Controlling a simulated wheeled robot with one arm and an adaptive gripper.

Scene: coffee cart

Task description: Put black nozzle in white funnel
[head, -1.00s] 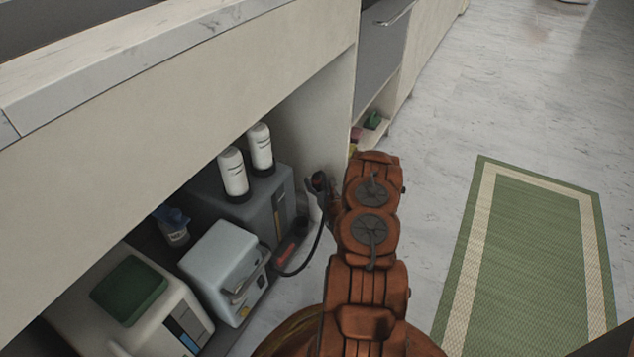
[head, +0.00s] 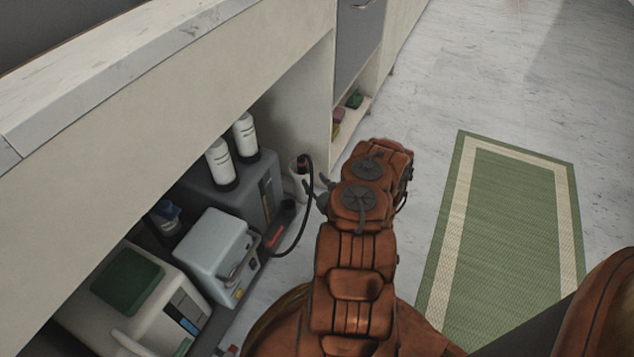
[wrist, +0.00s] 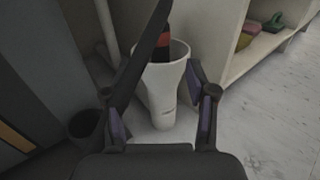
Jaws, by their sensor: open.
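The white funnel (wrist: 166,95) stands upright on the floor in the middle of the wrist view, beside the cabinet side panel. It shows only partly in the head view (head: 295,180). The black nozzle (wrist: 164,42), with a red band, sits inside the funnel's mouth; its lower end is hidden by the funnel wall. In the head view the nozzle (head: 302,164) tops a black hose that loops down to the grey machine. My gripper (wrist: 163,78) is open and empty, with its fingers on either side of the funnel in the picture; I cannot tell whether they touch it.
The black hose (head: 309,215) hangs between my gripper and the machines. A grey machine with two white canisters (head: 221,163), a light-blue box (head: 217,257) and a white box (head: 110,310) stand under the counter. A green mat (head: 505,220) lies on open floor at right.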

